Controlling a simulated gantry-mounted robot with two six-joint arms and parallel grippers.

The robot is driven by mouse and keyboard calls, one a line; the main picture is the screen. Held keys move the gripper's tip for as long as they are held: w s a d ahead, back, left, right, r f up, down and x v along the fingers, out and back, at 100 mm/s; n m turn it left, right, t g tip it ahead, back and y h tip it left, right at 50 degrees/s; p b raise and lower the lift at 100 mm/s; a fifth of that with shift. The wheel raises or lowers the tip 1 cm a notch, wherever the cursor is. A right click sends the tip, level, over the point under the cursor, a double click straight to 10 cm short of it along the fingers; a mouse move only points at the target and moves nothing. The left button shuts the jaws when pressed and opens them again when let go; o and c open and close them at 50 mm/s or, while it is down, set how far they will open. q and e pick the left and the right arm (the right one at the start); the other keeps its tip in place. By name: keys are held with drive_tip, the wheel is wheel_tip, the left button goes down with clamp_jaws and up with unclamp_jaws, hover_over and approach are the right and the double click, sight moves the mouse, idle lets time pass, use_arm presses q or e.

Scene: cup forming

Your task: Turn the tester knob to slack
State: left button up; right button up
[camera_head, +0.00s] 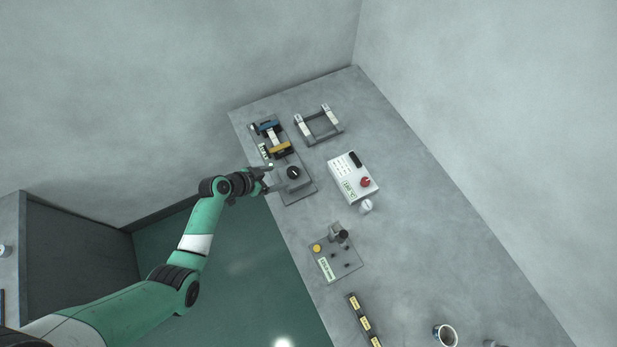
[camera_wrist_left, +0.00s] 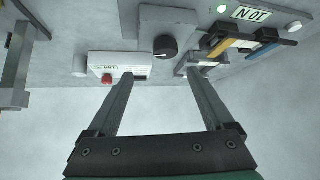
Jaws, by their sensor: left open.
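The tester (camera_head: 301,190) is a grey base on the bench with a blue clamp and a yellow clamp at its far end. Its round black knob (camera_head: 293,172) has a light pointer mark; it also shows in the left wrist view (camera_wrist_left: 165,47) on a grey block. My left gripper (camera_head: 276,177) is open and empty, just left of the knob in the head view. In the left wrist view its fingers (camera_wrist_left: 160,75) are spread, with the knob beyond and between their tips, apart from them. My right gripper is not in view.
A white box (camera_head: 345,170) with a red knob (camera_head: 365,182) stands right of the tester. A grey frame (camera_head: 320,123) lies behind. A plate with pegs (camera_head: 345,262), a black strip with yellow labels (camera_head: 363,320) and a cup (camera_head: 445,335) are nearer. The bench's right side is clear.

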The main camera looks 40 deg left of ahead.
sight(293, 171)
use_arm(q)
drive_tip(key=b+x, duration=0.4)
drive_tip(key=b, duration=0.1)
drive_tip(key=a+b+x, duration=0.1)
drive_tip(key=b+x, duration=0.1)
drive_tip(key=shift+f, duration=0.45)
drive_tip(key=x, duration=0.1)
drive_tip(key=b+x, duration=0.1)
drive_tip(key=x, duration=0.1)
drive_tip(key=b+x, duration=0.1)
drive_tip(key=x, duration=0.1)
drive_tip(key=shift+w+r, duration=0.25)
drive_tip(key=shift+r, duration=0.05)
drive_tip(key=shift+c, duration=0.2)
clamp_jaws()
drive_tip(key=shift+n+y, duration=0.3)
